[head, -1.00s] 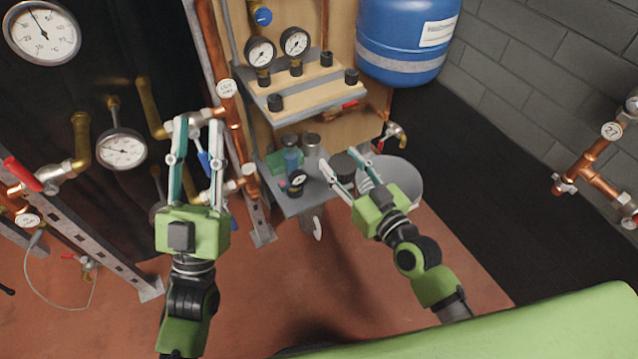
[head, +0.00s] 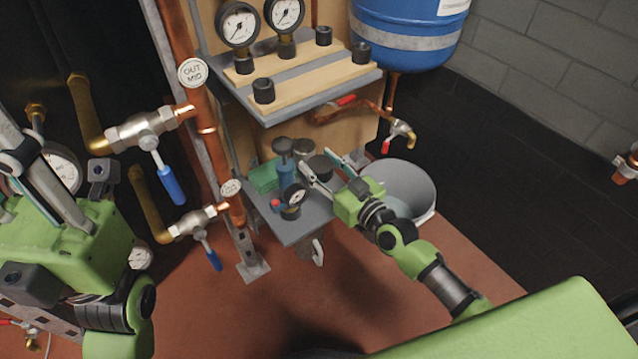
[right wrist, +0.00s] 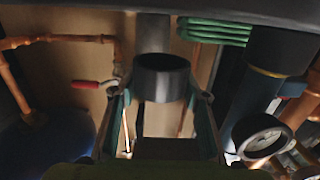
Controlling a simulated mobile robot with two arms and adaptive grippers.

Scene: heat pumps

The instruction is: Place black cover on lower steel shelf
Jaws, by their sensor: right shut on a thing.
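The black cover (head: 321,166) is a short dark cylinder over the right part of the lower steel shelf (head: 301,228). My right gripper (head: 324,168) is shut on it, with one finger on each side. The cover also shows between the fingertips in the right wrist view (right wrist: 162,78). I cannot tell whether its underside touches the shelf. My left gripper (head: 40,180) is large and close at the left edge of the head view, away from the shelf; I cannot tell how far apart its fingertips are.
The lower shelf also holds a blue device (head: 286,172) with a gauge (head: 293,196), and a green item (head: 264,178). The upper shelf (head: 300,103), with several black knobs, hangs above. A grey bucket (head: 418,180) stands right. Copper pipes with blue-handled valves (head: 168,185) are left.

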